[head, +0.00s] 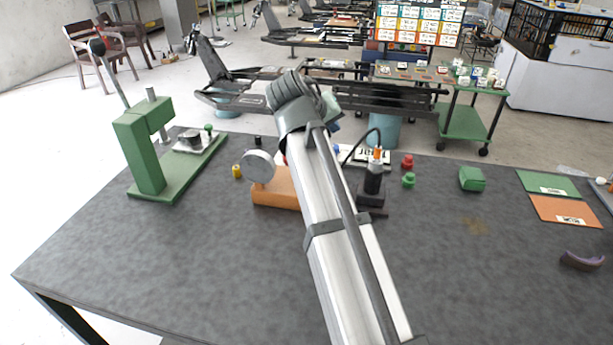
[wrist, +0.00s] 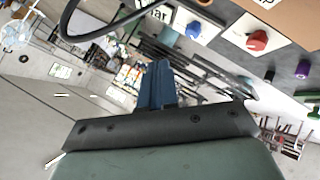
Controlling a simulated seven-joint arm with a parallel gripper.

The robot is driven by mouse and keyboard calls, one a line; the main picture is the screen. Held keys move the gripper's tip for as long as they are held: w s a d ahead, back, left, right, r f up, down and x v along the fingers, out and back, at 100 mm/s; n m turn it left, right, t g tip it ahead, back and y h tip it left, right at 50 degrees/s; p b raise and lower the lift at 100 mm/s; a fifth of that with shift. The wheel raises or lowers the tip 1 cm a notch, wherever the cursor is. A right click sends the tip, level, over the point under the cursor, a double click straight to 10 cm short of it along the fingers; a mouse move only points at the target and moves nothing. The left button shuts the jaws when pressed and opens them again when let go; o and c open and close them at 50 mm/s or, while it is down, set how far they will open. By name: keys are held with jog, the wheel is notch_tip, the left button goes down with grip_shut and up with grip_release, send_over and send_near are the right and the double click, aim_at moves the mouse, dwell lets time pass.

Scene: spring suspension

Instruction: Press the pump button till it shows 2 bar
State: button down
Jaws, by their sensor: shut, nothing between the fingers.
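My gripper (wrist: 156,68) shows in the wrist view as blue fingers held together, with nothing between them. In the head view my arm hides most of it. In the wrist view a blue button (wrist: 193,30) on a white plate and a red button (wrist: 257,40) on another plate lie beyond the fingertips, apart from them. A white sign ending in "ar" (wrist: 158,14) is beside the blue button; its number is out of frame. In the head view the sign (head: 374,158) is partly hidden too. I cannot tell which button is the pump's, and no pressure reading is legible.
A green press (head: 140,150) stands at the left of the grey table (head: 230,270). An orange block (head: 275,190) with a round gauge (head: 258,166) and a black cylinder device (head: 373,185) flank my arm. A green block (head: 472,179) sits right. The front of the table is clear.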

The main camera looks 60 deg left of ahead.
jog(key=s+a+g, duration=0.1)
jog(key=s, duration=0.6)
jog(key=shift+f, duration=0.15)
jog(key=shift+f, duration=0.1)
jog(key=shift+w+f, duration=0.1)
jog(key=shift+f, duration=4.2)
jog(key=shift+f, duration=1.4)
jog(key=shift+a+r, duration=0.1)
jog(key=shift+s+a+r, duration=0.1)
jog(key=shift+s+r, duration=0.05)
jog(key=shift+r, duration=0.4)
jog(key=shift+s+a+r, duration=0.1)
jog(key=shift+r, duration=0.55)
